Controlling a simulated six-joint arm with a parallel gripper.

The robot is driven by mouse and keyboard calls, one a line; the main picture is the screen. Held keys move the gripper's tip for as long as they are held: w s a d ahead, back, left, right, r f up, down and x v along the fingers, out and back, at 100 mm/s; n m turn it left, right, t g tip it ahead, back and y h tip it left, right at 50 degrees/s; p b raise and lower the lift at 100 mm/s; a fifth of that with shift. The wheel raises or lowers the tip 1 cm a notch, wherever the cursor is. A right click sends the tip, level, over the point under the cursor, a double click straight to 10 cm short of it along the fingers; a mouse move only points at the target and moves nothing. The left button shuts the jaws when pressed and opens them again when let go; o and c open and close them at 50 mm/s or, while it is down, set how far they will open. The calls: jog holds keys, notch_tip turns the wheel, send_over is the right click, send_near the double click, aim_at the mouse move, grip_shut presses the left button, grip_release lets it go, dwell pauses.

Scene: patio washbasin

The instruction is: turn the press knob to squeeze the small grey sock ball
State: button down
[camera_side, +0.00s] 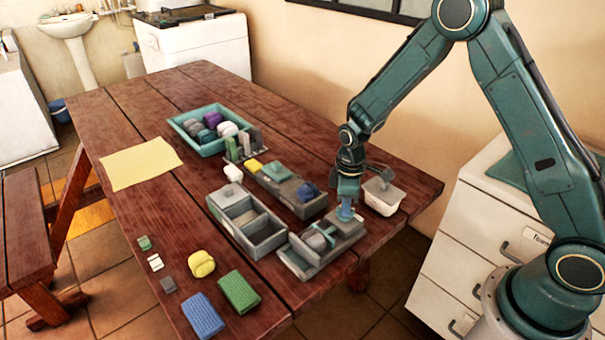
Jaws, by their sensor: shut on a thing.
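The press (297,262) is a low grey open frame near the right front edge of the table. A small grey sock ball (315,240) sits in its trough, beside a grey block. Whether the block touches the ball all round is too small to tell. The press knob (345,214) is at the press's right end, pale blue and partly covered. My gripper (347,203) points straight down over it and is shut on the knob. The fingertips are small and partly hidden.
A divided grey box (217,211) and a grey tray (258,183) with a blue ball stand close left and behind. A white tub (384,198) is just right. A teal tray (187,121) holds sock balls. Folded cloths (203,316) lie in front. A yellow cloth (140,163) lies left.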

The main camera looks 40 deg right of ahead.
jog(key=shift+m, duration=1.2)
jog(key=c, duration=1.4)
grip_release()
notch_tip(320, 180, up, 14)
jog(key=shift+f, duration=0.1)
